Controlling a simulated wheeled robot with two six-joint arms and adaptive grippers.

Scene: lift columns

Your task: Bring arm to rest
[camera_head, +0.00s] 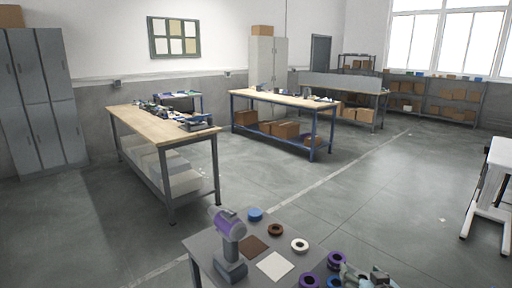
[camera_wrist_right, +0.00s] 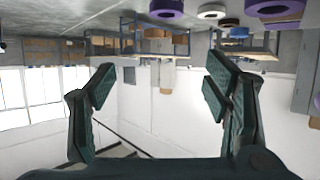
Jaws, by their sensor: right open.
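My right gripper (camera_head: 364,274) shows at the bottom of the head view, at the near grey table's right side, by the purple rings. In the right wrist view its two dark green fingers (camera_wrist_right: 160,88) stand wide apart with nothing between them. That view is upside down, with the room and several rings beyond the fingers. My left gripper and left arm are not in view.
The near grey table (camera_head: 204,258) holds a purple-grey power tool (camera_head: 229,237), a blue ring (camera_head: 255,214), a brown ring (camera_head: 276,230), a white ring (camera_head: 299,245), purple rings (camera_head: 309,281), and brown and white squares. Workbenches (camera_head: 160,128) stand farther off across open floor.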

